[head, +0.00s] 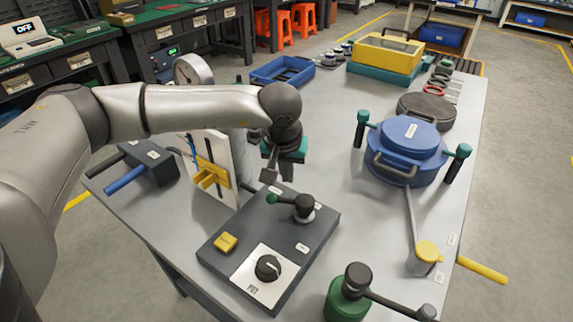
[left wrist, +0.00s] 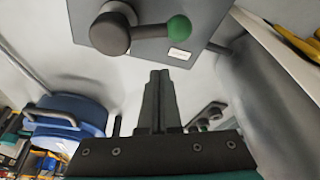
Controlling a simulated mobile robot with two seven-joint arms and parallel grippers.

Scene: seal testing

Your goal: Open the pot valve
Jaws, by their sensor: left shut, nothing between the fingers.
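A blue lidded pot (head: 405,150) with two green-topped clamp handles stands at the right of the table; it also shows in the left wrist view (left wrist: 70,115). A thin pipe runs from it to a yellow-capped fitting (head: 428,251). A dark lever valve with a green knob (head: 304,207) sits on the grey control box; it also shows in the left wrist view (left wrist: 112,32). Which of these is the pot valve is not clear. My left gripper (head: 270,178) is shut and empty above the box's back edge, apart from the lever. Its closed fingers (left wrist: 160,75) point toward the lever.
A white upright panel (head: 215,155) stands close left of the gripper. A green canister with a dark lever (head: 347,296) is at the front. Table between box and pot is clear.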

